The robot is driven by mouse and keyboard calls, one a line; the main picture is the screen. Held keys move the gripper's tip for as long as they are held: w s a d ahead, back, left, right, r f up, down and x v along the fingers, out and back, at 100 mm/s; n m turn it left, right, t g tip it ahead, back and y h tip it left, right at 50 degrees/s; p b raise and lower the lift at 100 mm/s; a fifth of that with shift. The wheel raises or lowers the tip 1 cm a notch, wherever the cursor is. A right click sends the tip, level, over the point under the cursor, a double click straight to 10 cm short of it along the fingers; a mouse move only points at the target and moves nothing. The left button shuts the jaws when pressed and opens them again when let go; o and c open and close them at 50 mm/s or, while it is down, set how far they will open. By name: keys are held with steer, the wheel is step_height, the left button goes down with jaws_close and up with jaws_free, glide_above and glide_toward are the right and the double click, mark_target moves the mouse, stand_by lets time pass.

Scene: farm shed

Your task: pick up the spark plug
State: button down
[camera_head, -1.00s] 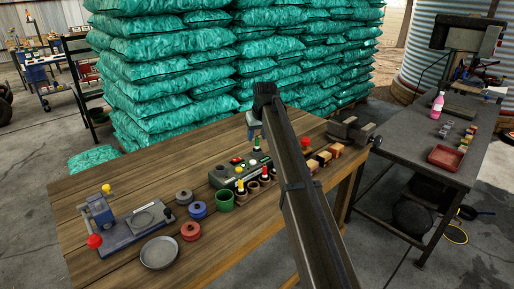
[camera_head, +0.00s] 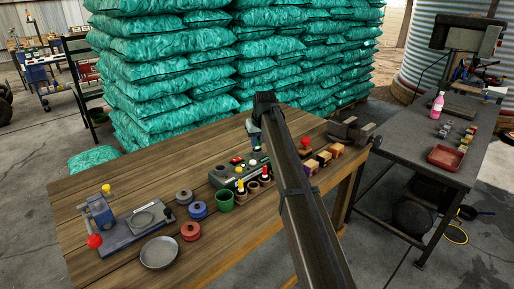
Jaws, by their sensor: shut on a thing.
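My gripper (camera_head: 254,131) is at the far end of my dark arm, above the back middle of the wooden workbench (camera_head: 140,160). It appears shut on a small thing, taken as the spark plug. The plug is too small and too covered by the gripper and arm to make out its shape. Below the gripper is a dark green box (camera_head: 222,178) with coloured knobs. In front of it is a row of small holders with yellow-topped and red-topped pieces (camera_head: 265,171).
A green cup (camera_head: 225,201), blue spool (camera_head: 197,210), red spool (camera_head: 190,231) and grey dish (camera_head: 159,253) lie left of my arm. A blue device (camera_head: 135,228) stands further left. Small blocks (camera_head: 324,158) and a vise (camera_head: 350,130) are on the right. Stacked teal sacks (camera_head: 170,75) stand behind.

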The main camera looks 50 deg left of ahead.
stand_by(0.4)
step_height(320, 180, up, 10)
steer(key=shift+r, duration=0.1)
stand_by(0.5)
stand_by(0.6)
